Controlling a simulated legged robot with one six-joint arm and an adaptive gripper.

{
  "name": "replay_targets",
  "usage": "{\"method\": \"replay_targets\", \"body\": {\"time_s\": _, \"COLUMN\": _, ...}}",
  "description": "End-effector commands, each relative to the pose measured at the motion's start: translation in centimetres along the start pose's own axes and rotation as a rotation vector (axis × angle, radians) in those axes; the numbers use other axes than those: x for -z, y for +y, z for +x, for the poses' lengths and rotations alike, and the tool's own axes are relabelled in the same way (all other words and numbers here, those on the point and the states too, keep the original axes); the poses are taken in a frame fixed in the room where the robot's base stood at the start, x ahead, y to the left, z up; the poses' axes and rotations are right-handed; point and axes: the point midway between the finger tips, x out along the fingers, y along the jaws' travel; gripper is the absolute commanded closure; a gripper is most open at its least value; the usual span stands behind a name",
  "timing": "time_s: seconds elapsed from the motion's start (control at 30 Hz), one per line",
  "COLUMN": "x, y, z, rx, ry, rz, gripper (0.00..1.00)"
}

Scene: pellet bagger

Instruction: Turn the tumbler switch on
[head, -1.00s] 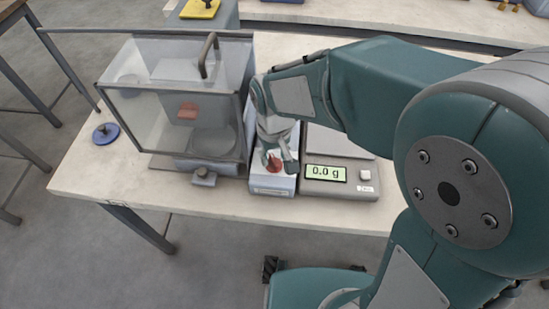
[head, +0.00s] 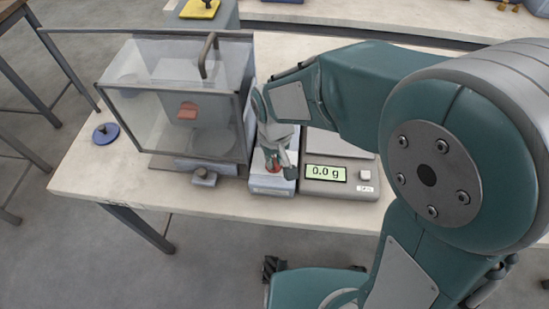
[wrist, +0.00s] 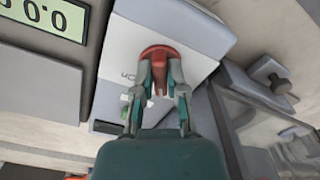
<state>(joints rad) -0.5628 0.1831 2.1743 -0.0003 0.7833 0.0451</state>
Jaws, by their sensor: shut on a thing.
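A red switch (wrist: 160,51) stands on the top of a narrow white box (head: 270,184) between the glass-walled cabinet and the scale. I take it to be the tumbler switch. My gripper (wrist: 160,67) comes down over it, with a finger on each side, and is shut on it. In the head view, my gripper (head: 278,160) hides most of the switch. Small markings and a green patch (wrist: 124,110) show on the box beside the fingers in the wrist view. Whether the switch stands at on or off cannot be told.
A scale (head: 343,187) reading 0.0 g stands close on the right. The glass-walled cabinet (head: 245,120) with a dark handle (head: 209,55) stands close on the left. A blue disc (head: 105,134) with a knob lies at the table's left. The table front (head: 170,200) is clear.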

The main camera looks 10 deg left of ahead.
Motion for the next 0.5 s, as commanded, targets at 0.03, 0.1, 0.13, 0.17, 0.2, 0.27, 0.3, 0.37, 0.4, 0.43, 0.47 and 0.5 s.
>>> {"method": "replay_targets", "body": {"time_s": 0.03, "x": -0.04, "y": -0.06, "z": 0.10, "rx": 0.000, "ry": -0.002, "rz": 0.009, "gripper": 1.00}}
{"method": "replay_targets", "body": {"time_s": 0.1, "x": -0.04, "y": -0.07, "z": 0.10, "rx": 0.000, "ry": -0.002, "rz": 0.032, "gripper": 1.00}}
{"method": "replay_targets", "body": {"time_s": 0.13, "x": -0.04, "y": -0.08, "z": 0.11, "rx": 0.000, "ry": -0.002, "rz": 0.043, "gripper": 1.00}}
{"method": "replay_targets", "body": {"time_s": 0.17, "x": -0.04, "y": -0.09, "z": 0.11, "rx": 0.000, "ry": -0.002, "rz": 0.058, "gripper": 1.00}}
{"method": "replay_targets", "body": {"time_s": 0.2, "x": -0.05, "y": -0.10, "z": 0.12, "rx": 0.000, "ry": -0.002, "rz": 0.078, "gripper": 1.00}}
{"method": "replay_targets", "body": {"time_s": 0.27, "x": -0.05, "y": -0.12, "z": 0.13, "rx": 0.000, "ry": -0.002, "rz": 0.116, "gripper": 1.00}}
{"method": "replay_targets", "body": {"time_s": 0.3, "x": -0.05, "y": -0.13, "z": 0.13, "rx": 0.000, "ry": -0.002, "rz": 0.144, "gripper": 1.00}}
{"method": "replay_targets", "body": {"time_s": 0.37, "x": -0.05, "y": -0.16, "z": 0.14, "rx": 0.000, "ry": -0.003, "rz": 0.192, "gripper": 1.00}}
{"method": "replay_targets", "body": {"time_s": 0.4, "x": -0.05, "y": -0.18, "z": 0.14, "rx": 0.000, "ry": -0.003, "rz": 0.226, "gripper": 1.00}}
{"method": "replay_targets", "body": {"time_s": 0.43, "x": -0.05, "y": -0.19, "z": 0.15, "rx": 0.000, "ry": -0.003, "rz": 0.253, "gripper": 1.00}}
{"method": "replay_targets", "body": {"time_s": 0.47, "x": -0.05, "y": -0.20, "z": 0.15, "rx": 0.000, "ry": -0.003, "rz": 0.281, "gripper": 1.00}}
{"method": "replay_targets", "body": {"time_s": 0.5, "x": -0.05, "y": -0.22, "z": 0.15, "rx": 0.000, "ry": -0.003, "rz": 0.319, "gripper": 1.00}}
